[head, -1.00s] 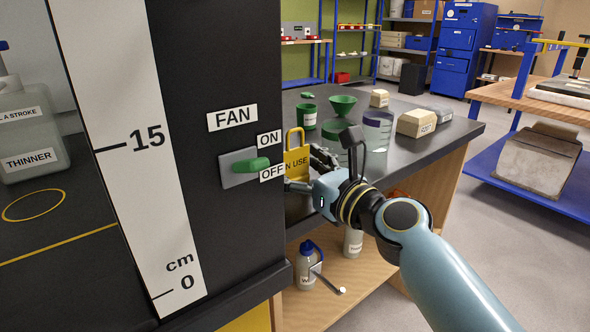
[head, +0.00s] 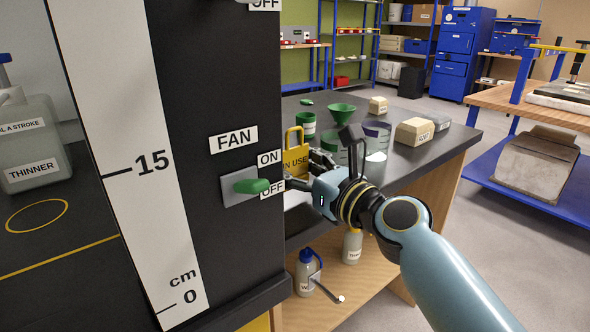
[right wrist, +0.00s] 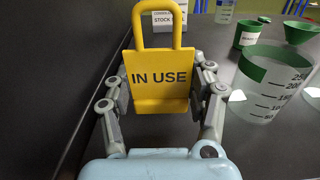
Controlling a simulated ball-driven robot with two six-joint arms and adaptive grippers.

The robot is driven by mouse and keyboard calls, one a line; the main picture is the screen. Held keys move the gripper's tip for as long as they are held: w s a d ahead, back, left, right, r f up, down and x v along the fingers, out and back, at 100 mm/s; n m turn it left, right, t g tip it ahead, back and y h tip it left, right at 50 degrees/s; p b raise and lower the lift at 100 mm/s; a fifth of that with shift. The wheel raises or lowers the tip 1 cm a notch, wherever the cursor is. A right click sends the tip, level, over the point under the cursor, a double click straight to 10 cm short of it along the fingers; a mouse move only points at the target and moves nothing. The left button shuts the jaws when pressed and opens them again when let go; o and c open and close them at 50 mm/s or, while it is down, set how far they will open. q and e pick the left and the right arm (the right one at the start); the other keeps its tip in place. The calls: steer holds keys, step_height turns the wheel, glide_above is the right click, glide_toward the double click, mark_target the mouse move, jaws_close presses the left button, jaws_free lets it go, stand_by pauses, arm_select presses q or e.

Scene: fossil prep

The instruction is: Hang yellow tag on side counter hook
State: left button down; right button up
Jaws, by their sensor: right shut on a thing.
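The yellow tag (head: 295,160) reads "IN USE" and has a loop handle on top. My right gripper (right wrist: 160,92) is shut on it, with its fingers at the tag's two side edges. In the right wrist view the tag (right wrist: 158,60) is upright, loop up. In the head view the gripper (head: 305,173) holds it beside the black fan cabinet, partly hidden behind the cabinet edge. A metal hook with a pale ball end (head: 340,299) sticks out low down, below the tag and in front of the lower shelf. My left gripper is not in view.
The black cabinet (head: 234,230) with a green fan switch (head: 251,186) stands close left. The dark counter (head: 440,140) holds a green funnel (head: 342,112), beakers and blocks. Wash bottles (head: 307,275) stand on the wooden shelf below.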

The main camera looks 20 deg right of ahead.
step_height(320, 180, up, 3)
steer(key=shift+f+p, duration=0.1)
steer(key=shift+p, duration=0.5)
steer(key=s+d+r+p, duration=0.4)
steer(key=s+d+r, duration=0.2)
steer(key=s, duration=0.3)
steer(key=shift+d, duration=0.75)
steer(key=shift+o, duration=1.4)
jaws_close()
